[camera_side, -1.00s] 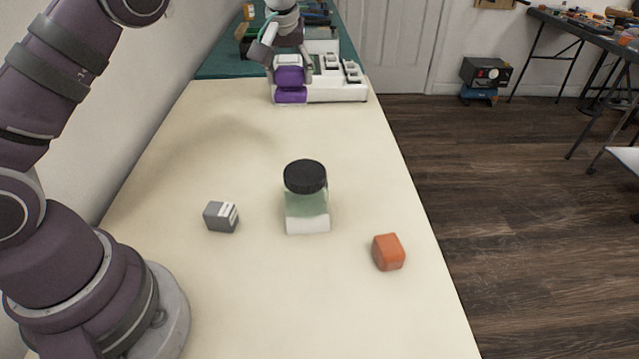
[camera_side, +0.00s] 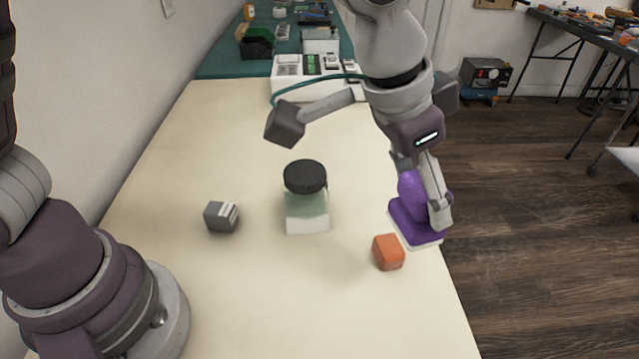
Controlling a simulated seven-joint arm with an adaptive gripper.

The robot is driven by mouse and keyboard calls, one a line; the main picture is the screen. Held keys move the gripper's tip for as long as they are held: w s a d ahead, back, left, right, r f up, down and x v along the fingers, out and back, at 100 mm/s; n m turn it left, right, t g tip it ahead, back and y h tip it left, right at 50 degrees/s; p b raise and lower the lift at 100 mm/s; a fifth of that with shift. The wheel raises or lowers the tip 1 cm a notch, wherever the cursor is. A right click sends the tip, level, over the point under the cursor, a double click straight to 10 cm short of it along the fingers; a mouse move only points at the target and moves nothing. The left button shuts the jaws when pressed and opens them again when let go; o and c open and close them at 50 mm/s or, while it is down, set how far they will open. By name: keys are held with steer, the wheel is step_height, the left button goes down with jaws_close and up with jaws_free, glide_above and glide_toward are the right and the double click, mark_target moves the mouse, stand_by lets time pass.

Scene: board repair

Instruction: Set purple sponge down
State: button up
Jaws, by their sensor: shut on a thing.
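The purple sponge (camera_side: 412,218) has a purple handle-like upper part and a pale underside. It is at the right edge of the cream table, just behind and right of the orange block (camera_side: 388,252). My gripper (camera_side: 424,205) points down and is shut on its upper part. One finger shows in front of the sponge; the other is partly hidden behind it. The sponge is low near the table, but I cannot tell whether its underside touches the top.
A glass jar with a black lid (camera_side: 306,197) stands mid-table, left of the sponge. A small grey block (camera_side: 221,217) lies further left. A white device (camera_side: 300,78) stands at the back. The table front (camera_side: 300,310) is clear.

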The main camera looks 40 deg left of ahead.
steer(key=s+d+m, duration=0.3)
steer(key=s, duration=0.2)
steer(key=shift+h, duration=0.4)
step_height(320, 180, down, 15)
steer(key=shift+w+d+r, duration=0.1)
steer(key=shift+w+d, duration=0.05)
steer(key=o, duration=1)
steer(key=shift+o, duration=0.2)
steer(key=w+v, duration=0.1)
steer(key=v, duration=1.1)
steer(key=s+a+r+n+t+y, duration=0.1)
steer(key=a+r+n, duration=0.2)
steer(key=a, duration=0.8)
steer(key=s+a+r+n+t+y, duration=0.1)
steer(key=s+a+r+n+y, duration=0.1)
steer(key=a+n, duration=0.4)
steer(key=a+r, duration=0.1)
steer(key=a, duration=0.4)
steer(key=shift+s+r, duration=0.15)
steer(key=shift+r, duration=0.1)
